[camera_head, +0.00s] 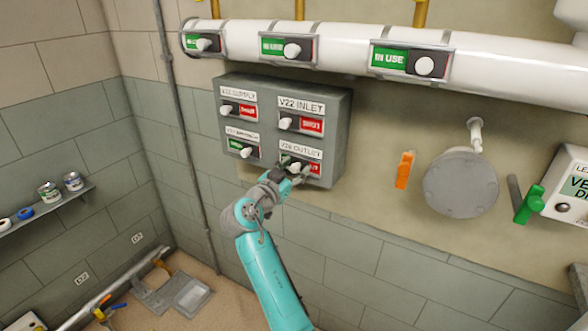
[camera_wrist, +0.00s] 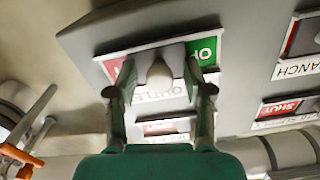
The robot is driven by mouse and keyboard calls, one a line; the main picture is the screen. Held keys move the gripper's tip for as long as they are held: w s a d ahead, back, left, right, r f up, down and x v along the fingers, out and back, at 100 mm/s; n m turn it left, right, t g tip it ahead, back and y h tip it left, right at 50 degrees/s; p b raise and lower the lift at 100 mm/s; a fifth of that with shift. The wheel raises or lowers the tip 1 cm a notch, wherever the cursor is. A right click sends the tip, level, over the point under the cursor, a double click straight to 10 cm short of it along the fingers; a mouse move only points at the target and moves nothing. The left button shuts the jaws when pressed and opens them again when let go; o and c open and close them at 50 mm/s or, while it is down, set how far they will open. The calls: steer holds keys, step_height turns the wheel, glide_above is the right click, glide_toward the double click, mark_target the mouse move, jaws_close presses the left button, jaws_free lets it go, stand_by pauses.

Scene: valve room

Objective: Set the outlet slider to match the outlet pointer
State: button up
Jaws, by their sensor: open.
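The outlet slider (camera_head: 314,168) is at the lower right of a grey panel (camera_head: 335,110), under a label reading "OUTLET". My gripper (camera_head: 292,168) is at this slider and hides part of it. In the wrist view the slider's pale knob (camera_wrist: 160,72) stands between my two open fingers. Red shows to the left of the knob and a green part with the letters "OP" to the right, so it sits between the two colours. Whether a finger touches the knob I cannot tell. I cannot identify the outlet pointer for sure.
The V22 inlet slider (camera_head: 287,123) is just above and shows red "SHUT". Two more sliders are on the panel's left. A white pipe (camera_head: 340,48) with "IN USE" sliders runs above. An orange handle (camera_head: 404,170), a round grey disc (camera_head: 460,183) and a green lever (camera_head: 528,205) are right.

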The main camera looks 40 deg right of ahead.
mark_target(311, 166)
jaws_close()
steer(key=shift+s+d, duration=0.3)
steer(key=shift+s, duration=0.5)
steer(key=shift+s+d, duration=0.3)
steer(key=shift+s, duration=0.5)
jaws_free()
steer(key=v, duration=1.2)
